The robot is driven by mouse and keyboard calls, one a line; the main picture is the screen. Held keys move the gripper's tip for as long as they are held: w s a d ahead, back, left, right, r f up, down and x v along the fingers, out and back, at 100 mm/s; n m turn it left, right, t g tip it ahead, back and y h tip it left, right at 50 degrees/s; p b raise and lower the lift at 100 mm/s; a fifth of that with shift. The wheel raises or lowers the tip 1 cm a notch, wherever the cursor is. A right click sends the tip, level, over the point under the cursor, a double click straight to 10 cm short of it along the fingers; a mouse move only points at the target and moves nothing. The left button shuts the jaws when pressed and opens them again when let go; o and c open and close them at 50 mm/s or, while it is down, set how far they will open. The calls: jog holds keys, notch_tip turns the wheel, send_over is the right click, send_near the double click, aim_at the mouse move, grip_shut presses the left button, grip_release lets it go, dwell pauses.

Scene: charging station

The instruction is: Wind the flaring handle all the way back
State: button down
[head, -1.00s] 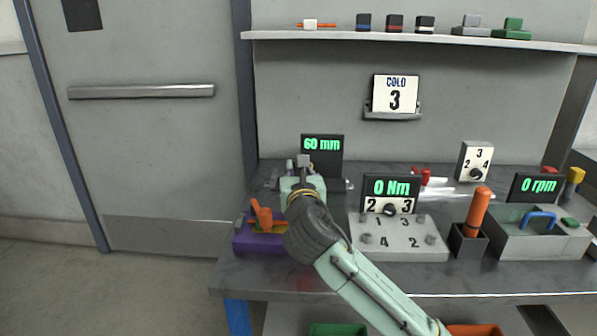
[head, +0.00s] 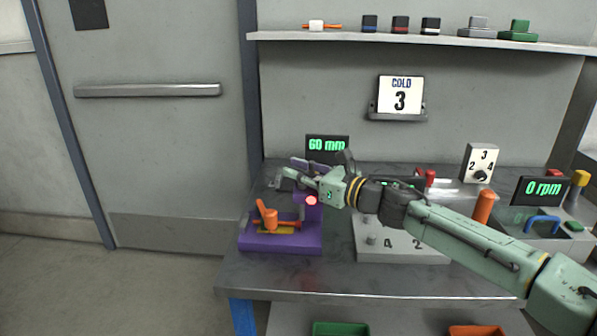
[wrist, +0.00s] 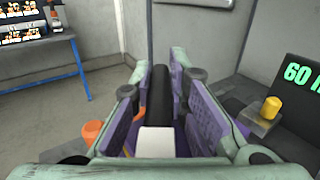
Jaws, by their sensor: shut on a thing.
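A purple fixture (head: 275,243) stands at the left front of the bench. On it is an orange handle (head: 268,217) with a knob-like end and a tilted lever. A red light (head: 311,200) glows at its right side. My gripper (head: 287,175) is above and behind the fixture, pointing left, apart from the orange handle. In the wrist view my gripper (wrist: 160,72) is shut on a dark bar (wrist: 159,97) with a white end block (wrist: 155,142). I cannot tell what the bar is attached to. An orange part (wrist: 93,131) shows beyond the left finger.
A 60 mm display (head: 327,148) stands behind my gripper, with a yellow knob (wrist: 271,106) near it. A grey numbered plate (head: 385,246) is to the right, partly behind my arm. An orange-handled tool (head: 483,207) stands beyond it. The floor left of the bench is clear.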

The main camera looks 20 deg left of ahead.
jog(key=n+g+b, duration=0.1)
jog(key=g, duration=0.1)
jog(key=n+g+b, duration=0.1)
jog(key=g+b, duration=0.1)
jog(key=shift+s+a+f+n+y, duration=0.1)
jog(key=shift+f+n+y, duration=0.2)
jog(key=shift+f, duration=0.05)
jog(key=shift+s+r+n+g+b, duration=0.15)
jog(key=shift+n+g+b, duration=0.5)
jog(key=shift+g, duration=0.45)
jog(key=shift+s+r+n+g+b, duration=0.15)
jog(key=shift+n+g+b, duration=0.25)
jog(key=shift+n+g, duration=0.55)
jog(key=shift+r+g, duration=0.1)
jog(key=shift+g, duration=0.35)
jog(key=c, duration=1.6)
grip_release()
jog(key=shift+o, duration=0.2)
jog(key=v, duration=1.2)
jog(key=shift+r, duration=0.2)
